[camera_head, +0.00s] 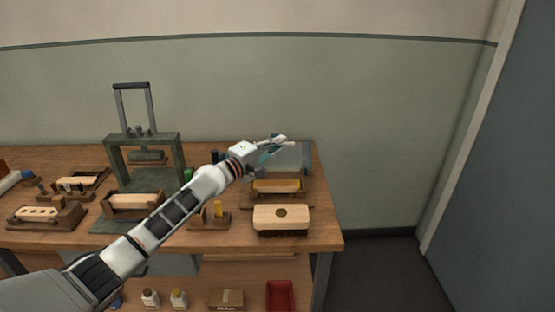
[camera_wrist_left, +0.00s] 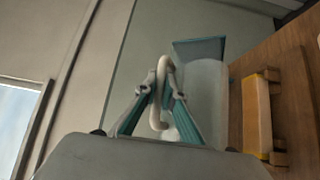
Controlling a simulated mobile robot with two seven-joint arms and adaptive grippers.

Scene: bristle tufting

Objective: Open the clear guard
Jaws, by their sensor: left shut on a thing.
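The clear guard (camera_head: 293,157) is a see-through bluish panel at the back right of the bench. In the left wrist view its clear panel (camera_wrist_left: 205,80) has a teal end, and a pale curved handle (camera_wrist_left: 163,66) stands in front of it. My left gripper (camera_head: 279,140) is at the guard's upper left. In the left wrist view the teal fingers of my left gripper (camera_wrist_left: 162,92) are closed around the handle. I cannot tell how far the guard is tilted. My right gripper is not in view.
A yellow-topped block (camera_head: 277,187) sits just in front of the guard, and a pale wooden block with a dark round spot (camera_head: 281,217) is nearer the front edge. A dark green press (camera_head: 145,160) stands to the left. The bench's right edge is close to the guard.

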